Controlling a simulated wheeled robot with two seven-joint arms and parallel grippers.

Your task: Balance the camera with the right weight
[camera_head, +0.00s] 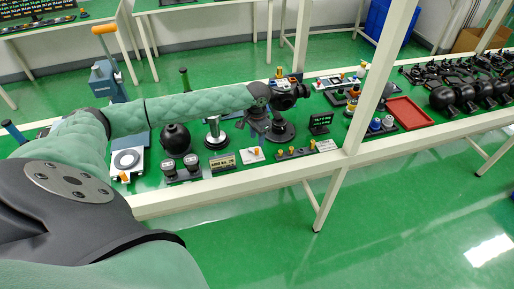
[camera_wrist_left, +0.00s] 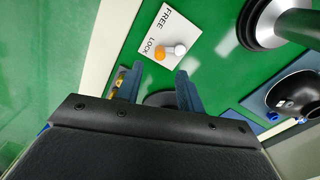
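A dark camera (camera_head: 288,92) sits on a gimbal stand with a round black base (camera_head: 282,132), partly hidden by my left wrist. My left gripper (camera_head: 258,124) points down beside the stand. In the left wrist view its two fingers (camera_wrist_left: 160,78) are apart with nothing between them. A white FREE/LOCK plate (camera_head: 251,155) lies on the bench; in the left wrist view the plate (camera_wrist_left: 158,30) is just beyond the fingertips, its orange lever knob (camera_wrist_left: 159,52) beside the word LOCK. Small brass-coloured weights (camera_head: 291,152) stand in a dark rack to the right. My right gripper is not in view.
Two labelled dark cylinders (camera_head: 181,166), a black round object (camera_head: 175,139) and a silver-topped post (camera_head: 215,133) stand left of the plate. A small display (camera_head: 320,123) and a red tray (camera_head: 408,113) are to the right. A white frame post (camera_head: 375,80) rises at the bench's front edge.

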